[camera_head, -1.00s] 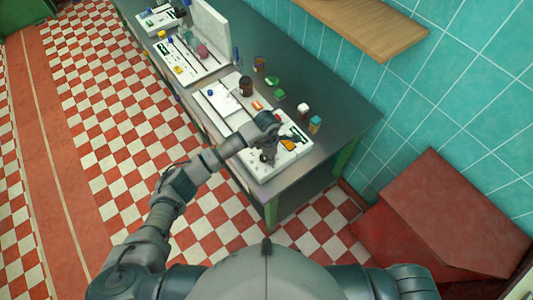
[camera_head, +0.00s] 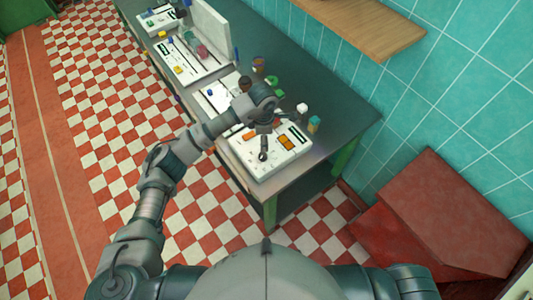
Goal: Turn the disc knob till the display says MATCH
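A white panel (camera_head: 265,170) lies at the near end of the dark table. An orange block (camera_head: 287,143), which may be the display, is on its right part; any wording is too small to read. A smaller orange patch (camera_head: 250,134) is on its left part. My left gripper (camera_head: 263,155) points down over the panel's middle, left of the orange block. I cannot tell whether its fingers are open or whether they touch anything. I cannot make out the disc knob; the gripper may hide it. My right gripper is out of view.
More white panels (camera_head: 187,66) with small parts stand farther along the dark table (camera_head: 330,90). Small jars and blocks, such as a white-topped one (camera_head: 302,108), stand behind the near panel. A wooden shelf (camera_head: 370,28) overhangs the back; a red bin (camera_head: 450,210) stands right.

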